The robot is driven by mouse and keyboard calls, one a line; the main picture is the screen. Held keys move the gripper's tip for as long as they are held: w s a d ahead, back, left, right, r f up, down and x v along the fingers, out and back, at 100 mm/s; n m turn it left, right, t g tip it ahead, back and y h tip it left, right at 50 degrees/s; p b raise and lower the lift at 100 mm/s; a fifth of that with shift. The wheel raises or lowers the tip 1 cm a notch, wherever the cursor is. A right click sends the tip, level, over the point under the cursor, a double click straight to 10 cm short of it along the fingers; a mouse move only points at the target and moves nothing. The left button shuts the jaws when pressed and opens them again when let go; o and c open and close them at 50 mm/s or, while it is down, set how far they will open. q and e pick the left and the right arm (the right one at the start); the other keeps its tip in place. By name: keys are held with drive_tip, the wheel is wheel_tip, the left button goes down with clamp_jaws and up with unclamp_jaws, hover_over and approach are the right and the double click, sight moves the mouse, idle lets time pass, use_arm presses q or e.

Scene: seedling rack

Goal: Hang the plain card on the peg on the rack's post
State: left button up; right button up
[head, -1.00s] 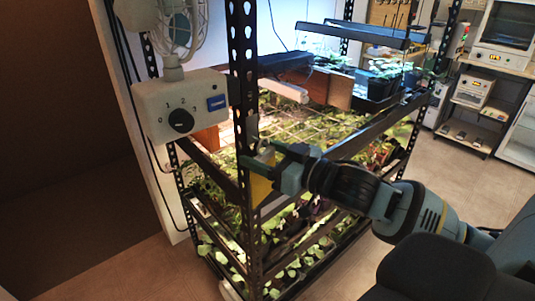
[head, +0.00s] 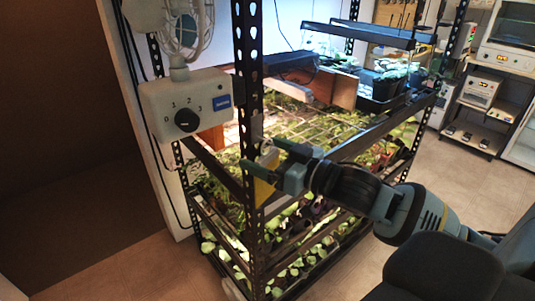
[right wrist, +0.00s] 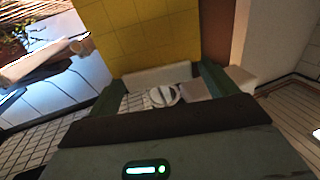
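My right gripper (head: 272,168) is at the rack's front post (head: 250,100), on its right side. It is shut on a yellow card (head: 264,192), which hangs below the fingers, partly hidden by the post and gripper. In the right wrist view the card (right wrist: 145,38) fills the top middle. It has faint grid lines, and a pale strip (right wrist: 155,75) at its edge lies between the fingers. I cannot make out the peg clearly or tell whether the card touches it. My left gripper is not in view.
A white control box (head: 185,105) with a dial is left of the post, below a caged fan (head: 188,28). Plants fill the rack's shelves. A black tray (head: 380,95) with seedlings stands on the far right of the rack. Floor (head: 455,175) is open to the right.

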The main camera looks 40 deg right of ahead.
idle(0.3)
drive_tip(key=shift+v, duration=0.85)
drive_tip(key=v, duration=0.3)
drive_tip(key=shift+s+d+f, duration=0.1)
drive_tip(key=shift+s, duration=0.05)
drive_tip(key=shift+v, duration=1.4)
